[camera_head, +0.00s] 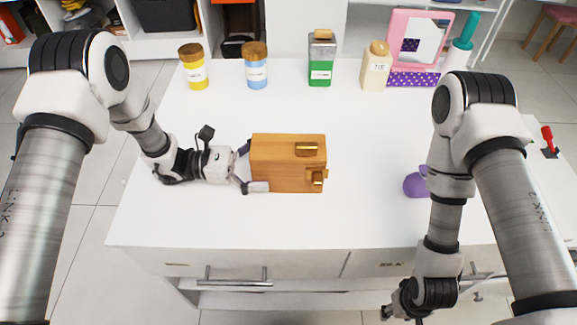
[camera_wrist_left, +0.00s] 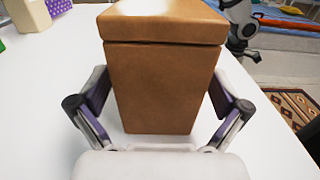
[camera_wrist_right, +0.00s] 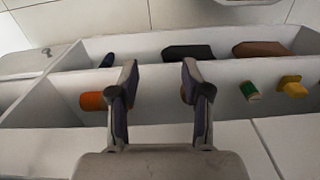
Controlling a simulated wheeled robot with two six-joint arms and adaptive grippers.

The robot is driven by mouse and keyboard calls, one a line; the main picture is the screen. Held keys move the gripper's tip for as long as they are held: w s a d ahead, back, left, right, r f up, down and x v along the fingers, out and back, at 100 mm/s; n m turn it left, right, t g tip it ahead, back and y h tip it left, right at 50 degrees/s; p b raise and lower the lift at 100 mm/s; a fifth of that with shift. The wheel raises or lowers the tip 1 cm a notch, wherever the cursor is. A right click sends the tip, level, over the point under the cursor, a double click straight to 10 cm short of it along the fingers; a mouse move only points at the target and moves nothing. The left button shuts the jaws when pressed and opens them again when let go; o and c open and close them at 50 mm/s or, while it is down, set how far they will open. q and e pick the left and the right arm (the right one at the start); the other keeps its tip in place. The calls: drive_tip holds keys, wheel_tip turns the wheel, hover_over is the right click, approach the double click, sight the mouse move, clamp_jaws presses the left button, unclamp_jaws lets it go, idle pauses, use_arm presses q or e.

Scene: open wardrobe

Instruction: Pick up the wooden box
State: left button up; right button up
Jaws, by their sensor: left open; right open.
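The wooden box (camera_head: 288,172) stands on the white tabletop, left of the middle, with gold-coloured fittings on its top and front. My left gripper (camera_head: 250,168) is at its left end, one finger on the far side and one on the near side. In the left wrist view the box (camera_wrist_left: 160,80) is between the two open fingers of my left gripper (camera_wrist_left: 162,98), with narrow gaps visible. Whether the fingertips touch it is unclear. My right gripper (camera_wrist_right: 160,80) is open and empty, low in front of the table's front edge.
Jars and bottles, including a yellow jar (camera_head: 195,70) and a green-based bottle (camera_head: 321,62), line the back, with a pink-framed mirror (camera_head: 418,38). A purple object (camera_head: 415,185) is partly behind my right arm. An open compartment (camera_wrist_right: 225,92) holds several items.

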use_arm(q)
drive_tip(key=shift+d, duration=1.15)
drive_tip(key=shift+a, duration=0.1)
drive_tip(key=c, duration=0.9)
drive_tip(key=shift+c, duration=0.2)
drive_tip(key=shift+r, duration=0.1)
